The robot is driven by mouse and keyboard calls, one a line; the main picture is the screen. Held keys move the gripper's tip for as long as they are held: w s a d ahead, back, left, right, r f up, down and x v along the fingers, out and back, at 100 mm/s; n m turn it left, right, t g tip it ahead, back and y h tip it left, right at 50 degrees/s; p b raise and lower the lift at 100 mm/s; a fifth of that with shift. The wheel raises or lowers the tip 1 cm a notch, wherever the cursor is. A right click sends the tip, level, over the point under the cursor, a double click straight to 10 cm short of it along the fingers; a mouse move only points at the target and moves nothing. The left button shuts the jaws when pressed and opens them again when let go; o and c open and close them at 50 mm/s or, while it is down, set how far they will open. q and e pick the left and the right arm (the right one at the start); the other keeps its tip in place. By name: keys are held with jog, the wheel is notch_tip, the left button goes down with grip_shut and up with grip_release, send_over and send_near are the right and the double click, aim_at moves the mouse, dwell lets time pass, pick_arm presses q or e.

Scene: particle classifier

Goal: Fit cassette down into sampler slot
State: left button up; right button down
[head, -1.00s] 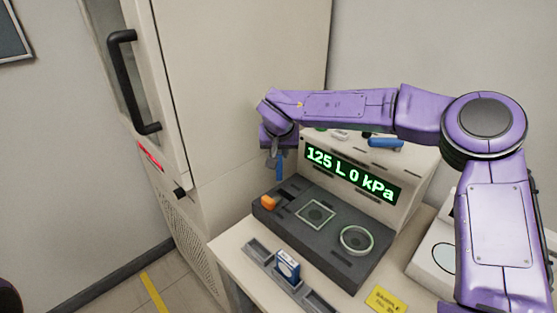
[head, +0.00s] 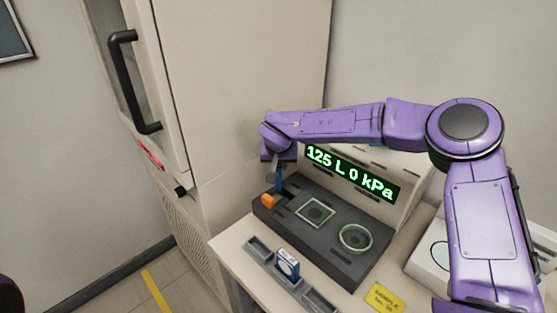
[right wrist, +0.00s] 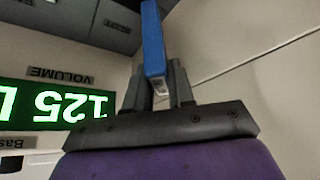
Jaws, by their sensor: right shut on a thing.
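My right gripper (head: 276,171) hangs above the left rear end of the dark grey sampler block (head: 318,252). It is shut on a slim blue cassette (head: 281,182), which points downward. The cassette's lower end is at or just above the dark slot (head: 286,194); I cannot tell whether it has entered. In the right wrist view the blue cassette (right wrist: 153,42) stands between the two fingers (right wrist: 158,72). My left gripper is not in view.
An orange part (head: 268,201) sits beside the slot. A square frame (head: 315,211) and a ring (head: 355,238) are on the block. A rack (head: 318,299) in front holds a blue-and-white box (head: 287,263). The display (head: 352,173) stands behind; a tall cabinet (head: 225,90) rises at left.

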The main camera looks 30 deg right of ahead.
jog(key=c, duration=1)
grip_release()
jog(key=shift+o, duration=0.2)
jog(key=v, duration=1.3)
jog(key=shift+w+r+b, duration=0.15)
jog(key=shift+w+b, duration=0.05)
jog(key=shift+b, duration=0.25)
jog(key=shift+d, duration=0.1)
